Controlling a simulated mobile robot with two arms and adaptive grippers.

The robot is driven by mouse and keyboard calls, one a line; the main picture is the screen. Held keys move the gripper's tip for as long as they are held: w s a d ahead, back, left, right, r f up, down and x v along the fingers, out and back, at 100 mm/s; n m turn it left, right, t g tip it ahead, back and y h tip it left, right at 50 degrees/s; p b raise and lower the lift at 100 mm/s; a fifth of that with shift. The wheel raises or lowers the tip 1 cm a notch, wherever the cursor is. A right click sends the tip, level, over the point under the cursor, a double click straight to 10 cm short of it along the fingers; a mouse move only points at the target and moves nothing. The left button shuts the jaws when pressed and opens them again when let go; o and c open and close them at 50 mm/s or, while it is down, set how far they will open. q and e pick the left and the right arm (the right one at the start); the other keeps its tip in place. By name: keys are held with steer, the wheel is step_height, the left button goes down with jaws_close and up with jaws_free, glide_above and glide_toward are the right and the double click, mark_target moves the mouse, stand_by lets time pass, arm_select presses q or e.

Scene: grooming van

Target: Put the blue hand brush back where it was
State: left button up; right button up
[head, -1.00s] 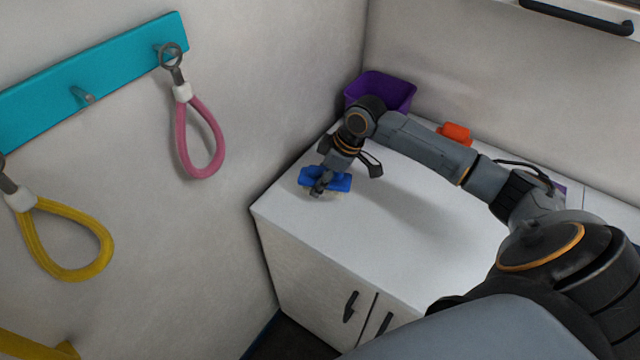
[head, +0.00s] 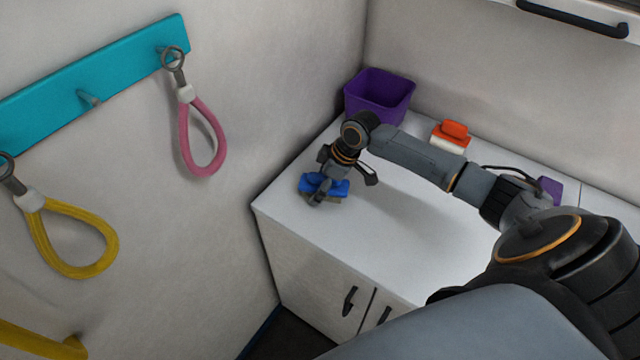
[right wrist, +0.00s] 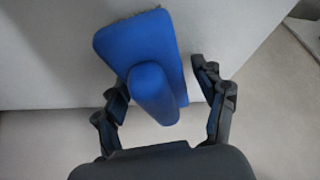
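The blue hand brush (head: 312,183) is at the left front corner of the white counter (head: 420,235), its bristle side down. I cannot tell for sure whether it rests on the top. My right gripper (head: 345,187) is at the brush, pointing down. In the right wrist view the blue brush (right wrist: 155,50) has its rounded handle between the two fingers of the right gripper (right wrist: 165,85). The fingers are apart, with a clear gap on the right side of the handle. The left finger is close to the brush; contact is unclear. My left gripper is not in view.
A purple bin (head: 378,98) stands in the back corner. An orange brush (head: 455,131) and a purple item (head: 550,188) are along the back wall. A teal rack (head: 95,82) with pink (head: 203,145) and yellow (head: 70,250) loops hangs left. The counter's middle is clear.

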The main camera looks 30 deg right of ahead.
steer(key=shift+r, duration=0.1)
steer(key=b+v, duration=0.2)
steer(key=v, duration=1)
steer(key=shift+r, duration=0.1)
